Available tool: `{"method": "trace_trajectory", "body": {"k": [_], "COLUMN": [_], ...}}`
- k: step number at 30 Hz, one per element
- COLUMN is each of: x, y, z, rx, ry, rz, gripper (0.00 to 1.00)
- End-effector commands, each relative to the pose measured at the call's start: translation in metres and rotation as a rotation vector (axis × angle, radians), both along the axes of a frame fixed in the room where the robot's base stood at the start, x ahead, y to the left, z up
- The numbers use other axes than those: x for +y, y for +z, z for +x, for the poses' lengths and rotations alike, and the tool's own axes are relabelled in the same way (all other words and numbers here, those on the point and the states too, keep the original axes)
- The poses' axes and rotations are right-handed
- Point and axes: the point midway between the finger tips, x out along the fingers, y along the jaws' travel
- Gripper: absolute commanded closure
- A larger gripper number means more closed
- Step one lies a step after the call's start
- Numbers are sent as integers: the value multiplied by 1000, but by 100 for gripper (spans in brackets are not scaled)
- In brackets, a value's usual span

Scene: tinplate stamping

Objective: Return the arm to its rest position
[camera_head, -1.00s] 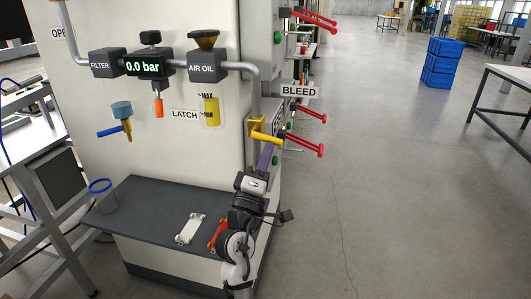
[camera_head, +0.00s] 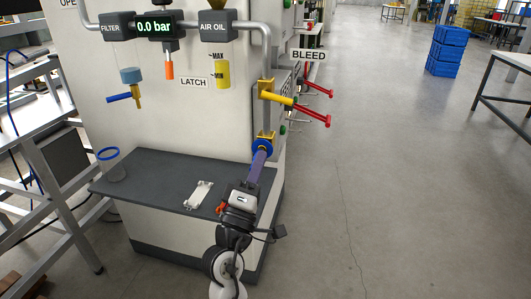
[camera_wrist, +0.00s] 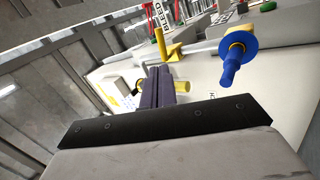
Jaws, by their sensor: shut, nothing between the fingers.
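My gripper (camera_head: 262,153) has purple fingers that are closed together and empty. In the head view it is at the right end of the dark bench, below the yellow lever (camera_head: 278,94). The fingertips overlap a blue round knob (camera_head: 257,144) under a brass bracket (camera_head: 265,134); contact cannot be told from this view. In the wrist view the closed fingers (camera_wrist: 158,75) point away from the camera. A blue knob with a handle (camera_wrist: 238,60) is to their right, visibly apart from them. The yellow lever (camera_wrist: 168,48) shows beyond them.
A dark bench (camera_head: 155,168) carries a white bracket (camera_head: 198,195), a blue-rimmed clear cup (camera_head: 113,168) and a partly hidden orange-red thing (camera_head: 221,208). Red levers (camera_head: 313,115) stick out from the machine's right side. The floor to the right (camera_head: 400,200) is open, with blue crates (camera_head: 443,52) farther back.

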Motion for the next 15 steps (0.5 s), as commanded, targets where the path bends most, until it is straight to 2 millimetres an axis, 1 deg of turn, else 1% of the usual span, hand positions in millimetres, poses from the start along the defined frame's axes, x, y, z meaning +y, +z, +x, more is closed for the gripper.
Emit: {"method": "trace_trajectory", "body": {"k": [1, 4, 15], "x": [2, 4, 6], "y": [-4, -6, -5], "z": [-4, -8, -8], "rx": [0, 0, -3], "ry": [1, 1, 8], "rz": [1, 1, 2], "gripper": [100, 100, 100]}}
